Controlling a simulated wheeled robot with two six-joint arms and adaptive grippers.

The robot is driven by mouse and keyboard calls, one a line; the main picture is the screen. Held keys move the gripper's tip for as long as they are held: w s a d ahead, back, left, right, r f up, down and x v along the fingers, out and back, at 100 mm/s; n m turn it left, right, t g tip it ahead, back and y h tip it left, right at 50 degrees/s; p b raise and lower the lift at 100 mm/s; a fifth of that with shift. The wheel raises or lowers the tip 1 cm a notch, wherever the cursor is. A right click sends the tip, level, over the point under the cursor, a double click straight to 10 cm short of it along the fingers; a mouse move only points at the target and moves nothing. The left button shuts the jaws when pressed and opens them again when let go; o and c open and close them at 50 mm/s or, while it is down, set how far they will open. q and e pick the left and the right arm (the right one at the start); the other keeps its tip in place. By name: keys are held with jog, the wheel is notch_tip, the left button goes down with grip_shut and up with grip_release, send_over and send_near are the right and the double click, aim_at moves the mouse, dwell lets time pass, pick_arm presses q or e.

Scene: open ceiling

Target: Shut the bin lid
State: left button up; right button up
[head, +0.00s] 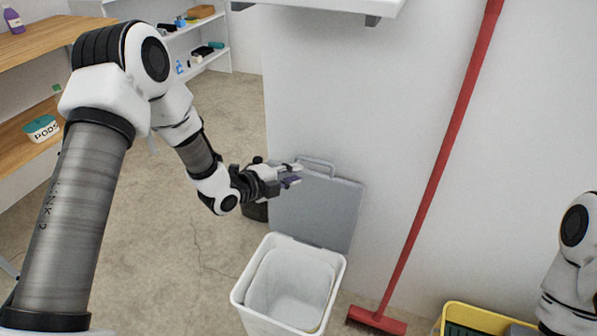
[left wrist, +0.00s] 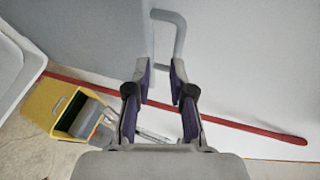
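The white bin (head: 239,291) stands on the floor with its top open; its white edge shows at the left of the left wrist view (left wrist: 32,58). Its grey lid (head: 315,212) stands up behind it, close to the wall, and also shows in the left wrist view (left wrist: 90,30). A grey loop handle (head: 318,162) is on the lid's top edge; it also shows beyond my fingertips (left wrist: 181,38). My left gripper (head: 295,175) is open in front of the lid's upper left part, holding nothing. My right gripper is out of the head view.
A red long-handled tool (head: 430,185) leans on the wall right of the lid. A yellow bucket (head: 470,315) stands at the lower right. A white shelf (head: 320,7) overhangs above. Wooden shelving (head: 45,40) stands at the left.

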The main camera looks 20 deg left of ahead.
aim_at(314, 161)
pick_arm(q)
jog(key=shift+t, duration=0.4)
jog(key=w+d, duration=0.1)
jog(key=w, duration=0.1)
jog(key=w+d+b, duration=0.1)
jog(key=w, duration=0.1)
jog(key=w+d, duration=0.1)
jog(key=w, duration=0.1)
jog(key=shift+w, duration=0.15)
jog(key=shift+w+d+f, duration=0.1)
jog(key=shift+w+d, duration=0.1)
jog(key=shift+w, duration=0.2)
grip_shut()
